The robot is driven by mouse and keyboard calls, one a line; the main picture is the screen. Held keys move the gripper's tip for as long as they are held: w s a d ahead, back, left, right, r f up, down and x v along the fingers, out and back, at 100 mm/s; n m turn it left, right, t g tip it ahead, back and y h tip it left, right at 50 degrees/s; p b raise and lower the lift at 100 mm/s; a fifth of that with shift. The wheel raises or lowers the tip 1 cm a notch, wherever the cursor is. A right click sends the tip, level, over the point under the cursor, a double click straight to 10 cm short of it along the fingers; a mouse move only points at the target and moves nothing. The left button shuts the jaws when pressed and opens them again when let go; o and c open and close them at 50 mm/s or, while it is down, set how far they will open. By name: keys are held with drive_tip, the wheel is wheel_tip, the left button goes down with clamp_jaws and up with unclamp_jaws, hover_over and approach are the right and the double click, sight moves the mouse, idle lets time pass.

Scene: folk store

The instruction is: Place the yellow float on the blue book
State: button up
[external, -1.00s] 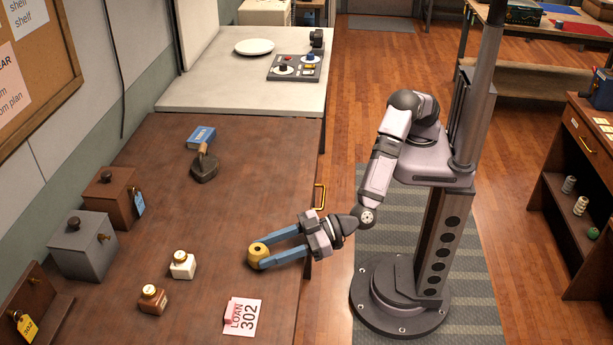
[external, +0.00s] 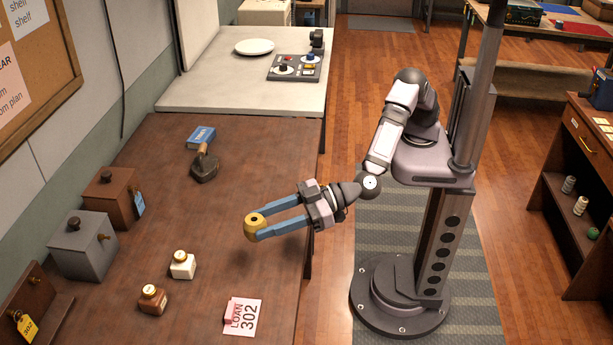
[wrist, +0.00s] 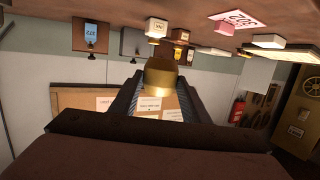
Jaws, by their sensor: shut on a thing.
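In the wrist view the float (wrist: 160,78) sits between the fingertips of my gripper (wrist: 160,88). The blue book (external: 200,137) lies flat near the table's far edge, beyond my gripper. A dark tool with a wooden handle (external: 204,166) lies right in front of the book. I cannot make out the book in the wrist view.
A grey box (external: 82,250) and a brown box (external: 108,200) stand along the left. A pink-and-white loan card (external: 243,317) lies at the front right. The table's middle is clear.

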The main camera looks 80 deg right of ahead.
drive_tip(key=w+d+m+t+h, duration=0.1)
drive_tip(key=w+d+m+h, duration=0.2)
drive_tip(key=w+d, duration=0.75)
wheel_tip(320, 180, up, 3)
drive_tip(key=m+h+p, duration=0.2)
drive_tip(key=m+h, duration=0.2)
drive_tip(key=h, duration=0.2)
hover_over(208, 136)
drive_tip(key=shift+d+f, duration=0.15)
drive_tip(key=shift+f, duration=4.7)
drive_tip(key=shift+f, duration=0.1)
